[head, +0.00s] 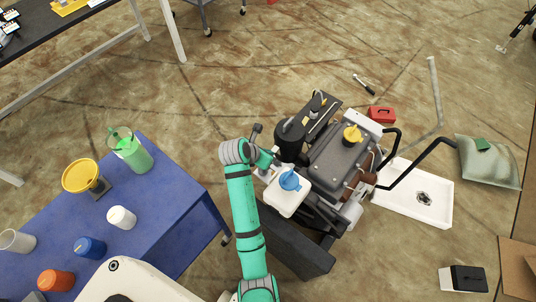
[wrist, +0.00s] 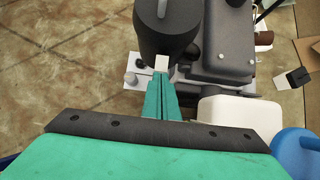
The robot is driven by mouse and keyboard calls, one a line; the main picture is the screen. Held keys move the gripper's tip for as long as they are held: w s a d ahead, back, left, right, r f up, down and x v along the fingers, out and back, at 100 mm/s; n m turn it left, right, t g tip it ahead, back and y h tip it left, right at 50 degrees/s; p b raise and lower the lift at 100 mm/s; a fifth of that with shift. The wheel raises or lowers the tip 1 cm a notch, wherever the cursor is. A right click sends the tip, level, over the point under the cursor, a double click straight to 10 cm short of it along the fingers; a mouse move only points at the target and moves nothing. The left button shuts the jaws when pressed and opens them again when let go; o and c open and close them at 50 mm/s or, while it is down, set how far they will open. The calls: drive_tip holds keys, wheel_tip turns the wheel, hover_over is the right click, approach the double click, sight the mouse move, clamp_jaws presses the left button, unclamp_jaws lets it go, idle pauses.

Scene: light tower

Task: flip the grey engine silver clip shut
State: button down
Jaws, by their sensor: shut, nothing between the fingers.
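The grey engine (head: 335,158) stands on the floor right of my arm, with a black canister (head: 290,140) on its near left side. In the wrist view the black canister (wrist: 165,35) fills the top middle. A small pale square piece (wrist: 162,62) shows against its lower edge; it may be the silver clip, but I cannot tell its position. My gripper (wrist: 161,76) is shut and empty, its teal fingertips just below that piece; contact is unclear. In the head view my gripper (head: 276,162) is beside the canister, partly hidden.
A white tank with a blue cap (head: 290,180) sits close by my gripper. A yellow cap (head: 352,134) tops the engine. A white tray (head: 425,190), red box (head: 381,115) and grey bag (head: 487,162) lie right. A blue table (head: 165,205) with containers stands left.

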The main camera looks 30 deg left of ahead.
drive_tip(key=shift+r, duration=0.2)
wheel_tip(320, 180, up, 10)
drive_tip(key=w, duration=0.1)
drive_tip(key=shift+w+d+f, duration=0.15)
drive_tip(key=shift+w, duration=0.05)
idle(0.4)
idle(0.5)
